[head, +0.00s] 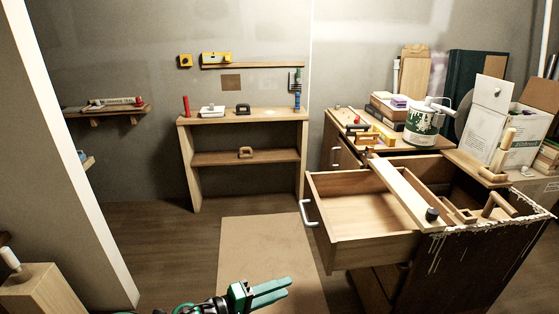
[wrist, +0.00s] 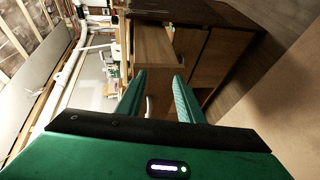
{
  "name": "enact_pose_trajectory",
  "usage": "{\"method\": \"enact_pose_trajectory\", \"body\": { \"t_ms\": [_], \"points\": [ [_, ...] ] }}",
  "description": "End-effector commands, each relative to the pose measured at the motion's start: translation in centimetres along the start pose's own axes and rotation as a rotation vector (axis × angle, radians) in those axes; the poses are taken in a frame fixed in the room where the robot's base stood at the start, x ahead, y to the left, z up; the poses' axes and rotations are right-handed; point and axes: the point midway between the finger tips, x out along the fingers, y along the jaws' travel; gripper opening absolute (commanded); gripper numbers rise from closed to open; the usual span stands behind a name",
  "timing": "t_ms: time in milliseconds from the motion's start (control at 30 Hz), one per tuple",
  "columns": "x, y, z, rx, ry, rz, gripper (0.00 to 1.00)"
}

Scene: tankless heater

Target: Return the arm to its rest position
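My gripper (head: 286,287) is at the bottom centre of the head view, with its two green fingers pointing right. It is held in front of the open drawer and to its left. In the wrist view, my gripper (wrist: 159,75) shows its two fingers apart with nothing between them. The open wooden drawer (head: 350,245) of the workbench has a white handle (head: 309,213). A wooden board lies across the drawer. My gripper appears clear of the drawer and of other things. Most of my arm is out of view.
The cluttered workbench (head: 475,245) stands at the right, with a paint can (head: 424,124) on top. A low wooden shelf (head: 244,129) stands by the back wall. A white-edged wall (head: 75,160) is at the left. A brown mat (head: 262,243) lies on clear floor in the middle.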

Motion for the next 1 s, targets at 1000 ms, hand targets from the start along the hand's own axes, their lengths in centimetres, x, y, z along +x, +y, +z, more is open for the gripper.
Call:
{"method": "enact_pose_trajectory", "body": {
  "t_ms": [1000],
  "points": [
    [17.0,14.6,4.6,0.069,-0.538,-0.462,0.34]
  ]
}}
